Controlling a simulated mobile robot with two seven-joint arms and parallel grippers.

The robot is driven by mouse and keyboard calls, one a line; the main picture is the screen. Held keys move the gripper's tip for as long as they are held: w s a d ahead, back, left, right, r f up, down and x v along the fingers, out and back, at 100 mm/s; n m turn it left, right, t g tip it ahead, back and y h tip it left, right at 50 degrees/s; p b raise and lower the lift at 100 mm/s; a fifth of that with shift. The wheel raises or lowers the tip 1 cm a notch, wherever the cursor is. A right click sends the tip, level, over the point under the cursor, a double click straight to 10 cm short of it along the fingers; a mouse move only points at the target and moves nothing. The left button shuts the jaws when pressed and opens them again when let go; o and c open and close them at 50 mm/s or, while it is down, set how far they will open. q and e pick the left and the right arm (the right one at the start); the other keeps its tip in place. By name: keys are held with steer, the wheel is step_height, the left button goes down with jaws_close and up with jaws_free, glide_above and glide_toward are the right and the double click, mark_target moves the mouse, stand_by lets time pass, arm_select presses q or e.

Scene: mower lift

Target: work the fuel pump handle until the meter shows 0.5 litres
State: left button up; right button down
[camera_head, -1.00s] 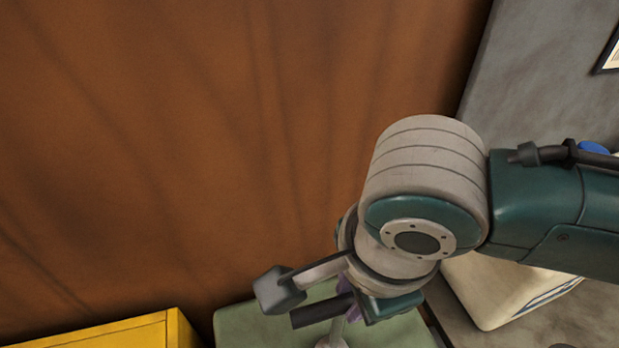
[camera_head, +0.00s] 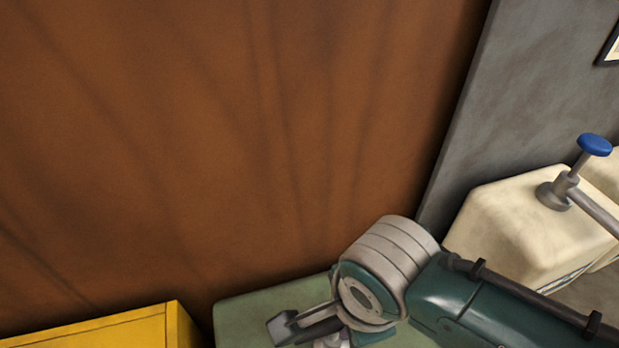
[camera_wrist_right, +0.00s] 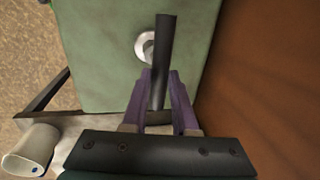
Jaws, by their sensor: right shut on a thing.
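The pump handle is a dark bar (camera_wrist_right: 165,40), seen in the right wrist view above a round silver fitting (camera_wrist_right: 146,46) on a green box top (camera_wrist_right: 100,50). The purple fingers of my right gripper (camera_wrist_right: 160,76) are on either side of the bar and shut on it. In the head view my right gripper (camera_head: 322,338) is low at the bottom edge, over the green top (camera_head: 250,310); the fingers and handle are largely hidden or cut off there. I see no readable meter. My left gripper is out of view.
A yellow box (camera_head: 120,330) stands at the bottom left. A cream tank (camera_head: 510,225) with a blue knob (camera_head: 594,145) and a grey pipe is at the right, near my right arm. A brown wall (camera_head: 200,150) rises behind the green top.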

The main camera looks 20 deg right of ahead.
steer(key=shift+f, duration=0.75)
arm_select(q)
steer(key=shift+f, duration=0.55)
arm_select(e)
steer(key=c, duration=0.7)
jaws_free()
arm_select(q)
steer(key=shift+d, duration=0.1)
arm_select(e)
steer(key=shift+s+r, duration=0.1)
steer(key=shift+r, duration=0.4)
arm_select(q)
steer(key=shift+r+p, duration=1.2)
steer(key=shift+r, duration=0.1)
arm_select(e)
steer(key=shift+s+r, duration=0.3)
steer(key=shift+r, duration=1.15)
steer(key=shift+s+r, duration=0.3)
steer(key=shift+r, duration=1.2)
steer(key=shift+s+r, duration=0.3)
steer(key=shift+r, duration=1.15)
